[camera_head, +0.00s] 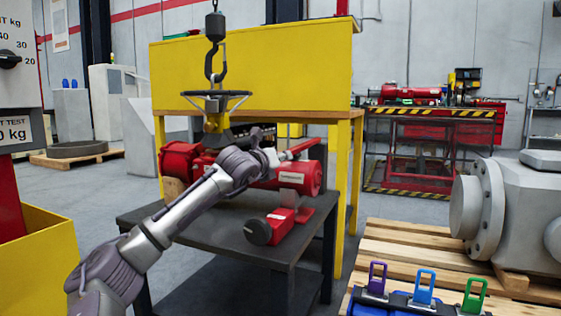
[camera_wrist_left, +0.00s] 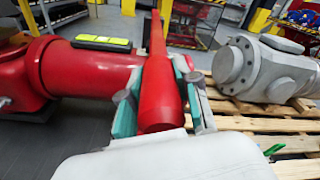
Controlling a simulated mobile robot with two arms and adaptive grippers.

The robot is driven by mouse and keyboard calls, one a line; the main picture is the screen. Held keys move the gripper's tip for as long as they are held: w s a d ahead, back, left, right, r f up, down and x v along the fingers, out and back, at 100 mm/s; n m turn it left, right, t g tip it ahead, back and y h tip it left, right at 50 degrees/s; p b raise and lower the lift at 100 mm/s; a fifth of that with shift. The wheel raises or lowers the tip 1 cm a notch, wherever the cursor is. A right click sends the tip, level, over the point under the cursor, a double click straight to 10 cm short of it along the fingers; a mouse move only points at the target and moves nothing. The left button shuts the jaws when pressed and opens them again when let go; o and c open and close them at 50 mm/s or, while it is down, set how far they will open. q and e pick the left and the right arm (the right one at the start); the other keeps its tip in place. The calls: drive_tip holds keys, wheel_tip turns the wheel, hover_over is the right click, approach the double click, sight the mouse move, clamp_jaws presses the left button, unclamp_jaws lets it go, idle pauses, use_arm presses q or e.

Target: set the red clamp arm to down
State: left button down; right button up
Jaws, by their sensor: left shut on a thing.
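The red clamp arm (camera_wrist_left: 157,85) is a smooth tapered red bar in the left wrist view. It lies between the teal-padded fingers of my left gripper (camera_wrist_left: 160,112), which is shut on its thick near end; its thin end points away from the camera. In the head view my left gripper (camera_head: 272,158) is at the red valve actuator (camera_head: 300,177) on the dark table. A sloping red bar (camera_head: 302,147), which looks like the clamp arm, rises to the right beside the gripper. My forearm hides part of the actuator. My right gripper is not in view.
A hook and yellow lifting fixture (camera_head: 216,95) hang just behind my left arm. The dark table (camera_head: 200,228) bears the actuator and a loose-looking red part (camera_head: 270,228). A grey valve body (camera_head: 515,205) stands on a pallet (camera_head: 420,250) at the right, with colored clips in front.

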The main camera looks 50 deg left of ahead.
use_arm(q)
drive_tip(key=shift+w+d+f, duration=0.1)
drive_tip(key=shift+f, duration=0.45)
drive_tip(key=c, duration=0.8)
unclamp_jaws()
drive_tip(key=shift+r, duration=0.15)
drive_tip(key=shift+s, duration=0.2)
drive_tip(key=shift+s, duration=0.3)
drive_tip(key=v, duration=1.1)
drive_tip(key=shift+s+d+r, duration=0.1)
